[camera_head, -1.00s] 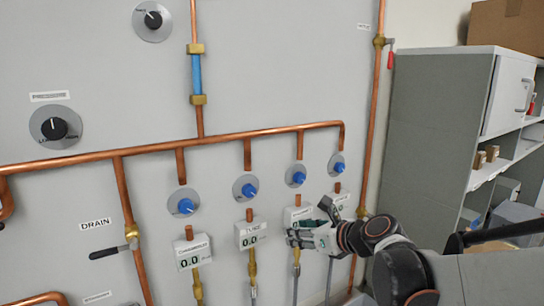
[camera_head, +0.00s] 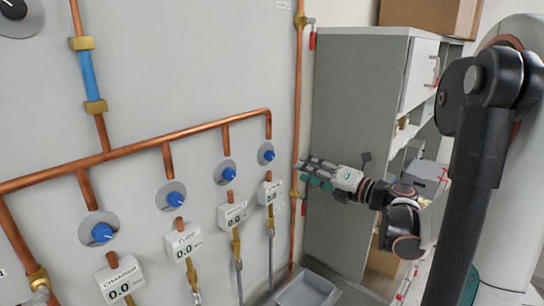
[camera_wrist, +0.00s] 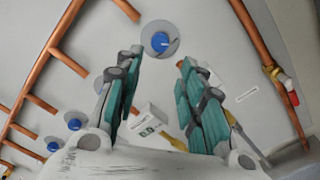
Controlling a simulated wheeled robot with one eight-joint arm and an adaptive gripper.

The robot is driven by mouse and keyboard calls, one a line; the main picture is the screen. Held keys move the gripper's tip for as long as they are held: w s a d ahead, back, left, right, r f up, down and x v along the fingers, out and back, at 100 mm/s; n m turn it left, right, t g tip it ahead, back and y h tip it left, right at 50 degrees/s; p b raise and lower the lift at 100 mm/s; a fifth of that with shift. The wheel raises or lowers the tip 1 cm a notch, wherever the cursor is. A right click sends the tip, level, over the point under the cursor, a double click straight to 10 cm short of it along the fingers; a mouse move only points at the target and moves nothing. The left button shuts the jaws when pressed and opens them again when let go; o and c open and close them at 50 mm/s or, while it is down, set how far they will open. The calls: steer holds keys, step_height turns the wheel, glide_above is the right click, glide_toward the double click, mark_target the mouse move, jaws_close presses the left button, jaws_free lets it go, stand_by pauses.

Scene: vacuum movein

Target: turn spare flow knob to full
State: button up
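Several blue knobs on round grey plates sit in a row under a copper pipe on the grey wall panel. The rightmost blue knob (camera_head: 267,153) has a display box (camera_head: 270,192) below it; its label is too small to read. In the wrist view one blue knob (camera_wrist: 160,42) shows ahead, just beyond and between the fingertips, with a display box (camera_wrist: 153,124) below. My gripper (camera_head: 304,172) is open and empty, in front of the vertical copper pipe, right of the rightmost knob in the head view. Its teal-padded fingers (camera_wrist: 158,64) are apart and touch no knob.
Other blue knobs (camera_head: 228,173) with display boxes stand to the left. A vertical copper pipe (camera_head: 297,110) with a red-handled valve runs right of the row. A grey cabinet (camera_head: 350,120) stands behind my gripper. A grey bin (camera_head: 308,290) sits below.

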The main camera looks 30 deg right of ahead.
mark_target(272, 157)
steer(key=p+x, duration=0.1)
steer(key=x, duration=1.1)
steer(key=shift+w+a, duration=0.15)
steer(key=shift+w, duration=0.15)
steer(key=c, duration=0.8)
